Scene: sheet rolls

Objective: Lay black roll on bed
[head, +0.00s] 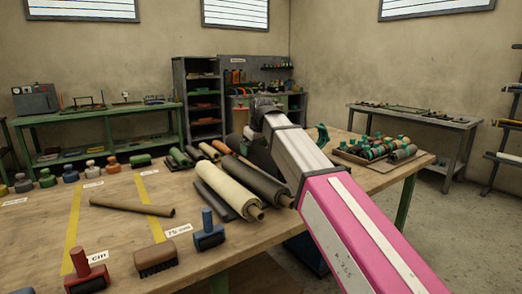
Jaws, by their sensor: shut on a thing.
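My arm reaches from the bottom right over the workbench, and my gripper (258,150) points down at its far end, a dark shape partly hidden by the arm. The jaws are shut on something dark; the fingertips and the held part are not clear. A dark grey-black roll (262,184) lies just below and in front of the gripper, beside a thick cream roll (230,188). I cannot tell whether this is the roll in the jaws. Another dark sheet or roll (212,200) lies on the cream roll's left. No bed can be made out for certain.
Several stamps and hand rollers stand at the front and left. A tray of rollers (380,152) sits at right.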

